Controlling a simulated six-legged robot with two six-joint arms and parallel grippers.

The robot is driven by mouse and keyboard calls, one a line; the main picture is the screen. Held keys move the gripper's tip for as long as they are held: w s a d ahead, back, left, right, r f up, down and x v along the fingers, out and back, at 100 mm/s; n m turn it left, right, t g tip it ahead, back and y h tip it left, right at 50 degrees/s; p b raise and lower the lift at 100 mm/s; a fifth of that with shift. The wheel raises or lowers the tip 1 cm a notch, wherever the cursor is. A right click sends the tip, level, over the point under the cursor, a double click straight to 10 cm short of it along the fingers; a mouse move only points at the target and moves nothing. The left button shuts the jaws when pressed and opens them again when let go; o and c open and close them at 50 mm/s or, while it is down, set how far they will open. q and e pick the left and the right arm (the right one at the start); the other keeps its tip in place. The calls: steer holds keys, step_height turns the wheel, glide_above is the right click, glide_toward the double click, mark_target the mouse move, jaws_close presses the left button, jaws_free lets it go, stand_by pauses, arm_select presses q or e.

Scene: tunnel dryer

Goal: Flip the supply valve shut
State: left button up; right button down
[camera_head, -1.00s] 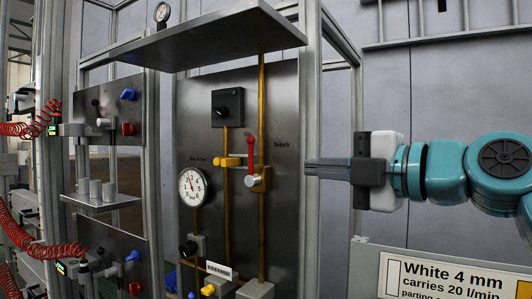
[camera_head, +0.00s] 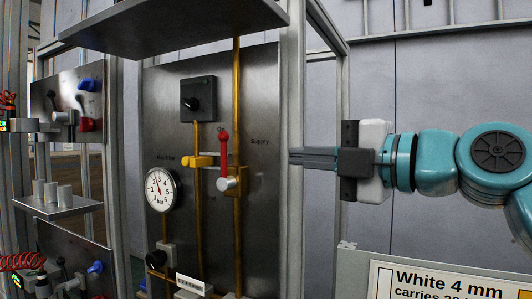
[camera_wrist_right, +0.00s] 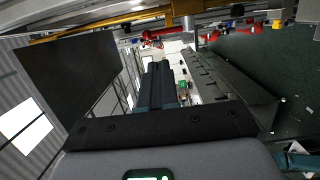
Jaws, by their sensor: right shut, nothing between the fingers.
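The supply valve has a red lever (camera_head: 223,152) that stands upright on a silver hub (camera_head: 227,184), in front of a yellow pipe beside the "Supply" label. "On" is printed near the lever's top. The lever also shows in the right wrist view (camera_wrist_right: 164,33), beyond the fingers. My right gripper (camera_head: 291,156) is shut and empty. In the head view it points left and lies to the right of the lever, apart from it, over the panel's right frame post. Its fingers show in the right wrist view (camera_wrist_right: 159,84). My left gripper is not in view.
A pressure gauge (camera_head: 160,190), a black rotary switch (camera_head: 198,99) and a smaller yellow valve (camera_head: 197,161) share the metal panel (camera_head: 265,215). A grey shelf (camera_head: 180,27) juts out above. A frame post (camera_head: 293,90) borders the panel's right side. A sign (camera_head: 440,281) stands below my right arm.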

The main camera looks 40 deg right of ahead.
mark_target(224, 148)
steer(key=w+p, duration=0.1)
steer(key=w, duration=0.3)
steer(key=w+a+p, duration=0.1)
steer(key=w+p, duration=0.1)
steer(key=w, duration=0.2)
steer(key=w+a+p, duration=0.1)
steer(key=w+p, duration=0.1)
steer(key=w, duration=0.2)
steer(key=shift+w+a+r, duration=0.1)
steer(key=shift+w+a, duration=0.1)
steer(key=shift+a, duration=0.05)
steer(key=shift+w, duration=0.45)
steer(key=shift+w+a, duration=0.1)
steer(key=shift+w, duration=0.05)
steer(key=shift+w+a+b, duration=0.1)
steer(key=shift+w+b, duration=0.1)
steer(key=shift+b, duration=0.25)
steer(key=shift+w+a+r, duration=0.2)
steer(key=shift+w, duration=0.4)
steer(key=shift+s+d+r, duration=0.1)
steer(key=shift+s, duration=0.2)
